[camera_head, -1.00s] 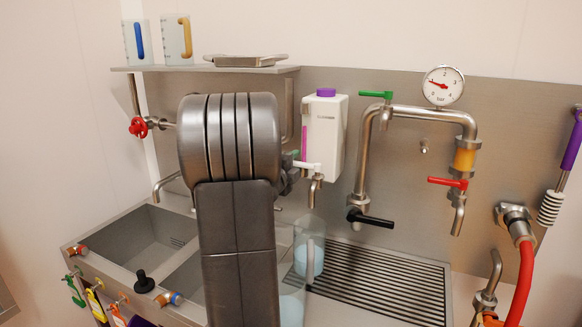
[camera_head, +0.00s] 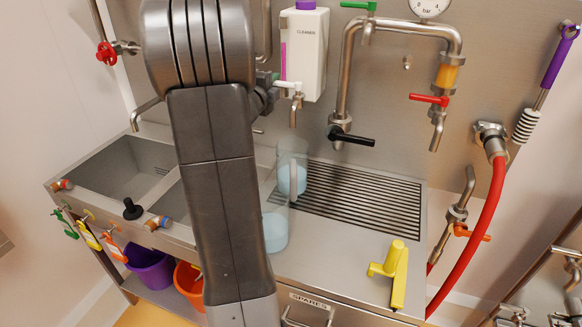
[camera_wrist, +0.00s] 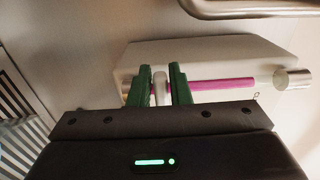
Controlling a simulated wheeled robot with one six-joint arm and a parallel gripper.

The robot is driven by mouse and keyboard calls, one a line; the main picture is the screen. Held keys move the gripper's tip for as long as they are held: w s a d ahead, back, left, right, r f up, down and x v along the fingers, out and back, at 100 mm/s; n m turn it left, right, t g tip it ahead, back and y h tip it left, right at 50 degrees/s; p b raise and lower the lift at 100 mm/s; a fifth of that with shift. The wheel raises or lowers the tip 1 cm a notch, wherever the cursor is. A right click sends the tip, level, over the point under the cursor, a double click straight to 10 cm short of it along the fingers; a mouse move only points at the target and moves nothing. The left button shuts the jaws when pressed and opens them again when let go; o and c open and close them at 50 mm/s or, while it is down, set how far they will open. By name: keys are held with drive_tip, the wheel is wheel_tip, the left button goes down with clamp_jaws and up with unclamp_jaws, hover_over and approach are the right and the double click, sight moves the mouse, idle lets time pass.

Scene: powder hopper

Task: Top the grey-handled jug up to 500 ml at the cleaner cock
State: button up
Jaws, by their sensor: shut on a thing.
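The white cleaner container (camera_head: 303,55) with a purple cap hangs on the back panel. Its cock (camera_head: 294,105) has a white lever (camera_head: 287,85) and a spout pointing down. My gripper (camera_wrist: 160,86) is shut on the white lever, with a green finger on each side. In the head view my arm mostly hides it. A clear jug (camera_head: 291,160) with a grey handle stands below the cock and holds pale blue liquid. A second clear jug (camera_head: 275,235) with blue liquid stands in front, partly behind my arm. I cannot read either level.
A slatted drainer (camera_head: 362,198) lies right of the jugs. A black-handled tap (camera_head: 350,135) and a red-levered tap (camera_head: 436,105) stick out above it. A yellow tool (camera_head: 393,270) lies on the front counter. A red hose (camera_head: 485,215) hangs at the right.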

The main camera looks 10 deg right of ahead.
sight(276, 85)
drive_tip(key=shift+s+f, duration=0.1)
drive_tip(key=shift+s+a, duration=0.15)
drive_tip(key=shift+s, duration=0.05)
drive_tip(key=shift+s+a, duration=0.25)
drive_tip(key=shift+s, duration=0.35)
drive_tip(key=shift+s+b, duration=0.1)
drive_tip(key=shift+b, duration=0.2)
drive_tip(key=shift+s+a+b, duration=0.25)
drive_tip(key=shift+s+b, duration=0.05)
drive_tip(key=shift+s, duration=0.6)
idle(5.9)
